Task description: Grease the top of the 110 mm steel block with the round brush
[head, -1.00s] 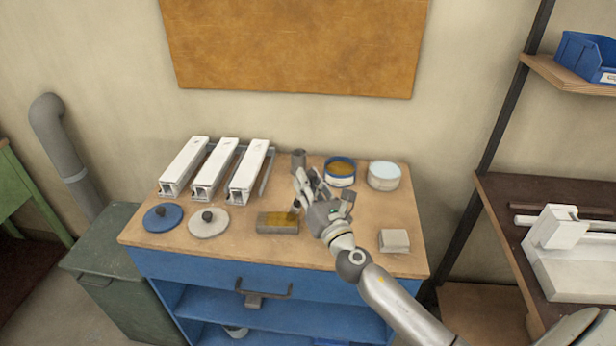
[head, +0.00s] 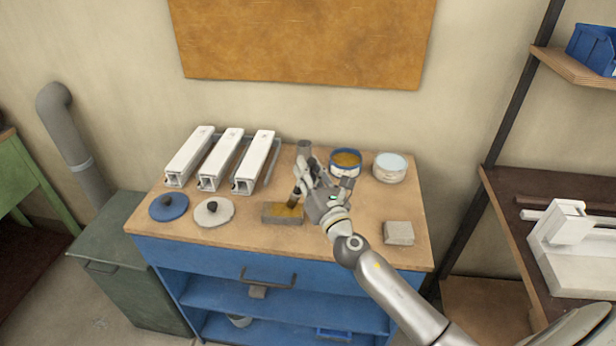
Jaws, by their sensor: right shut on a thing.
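The longer steel block (head: 270,214) lies on the bench top near its front edge, with a yellow-brown grease film on part of its top. My right gripper (head: 305,180) is shut on the round brush (head: 294,199), which points down. The brush's lower end is at the top of the block, toward its right half; it looks in contact, but the exact gap cannot be told. The gripper hides the upper part of the brush. A blue tin of brown grease (head: 345,161) stands open behind the gripper. My left gripper is not in view.
A shorter grey block (head: 399,232) lies at the front right. A pale-topped tin (head: 390,167) and a grey cup (head: 304,149) stand at the back. Three white profiles (head: 222,160) lie back left. A blue lid (head: 168,207) and a white lid (head: 214,211) lie front left.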

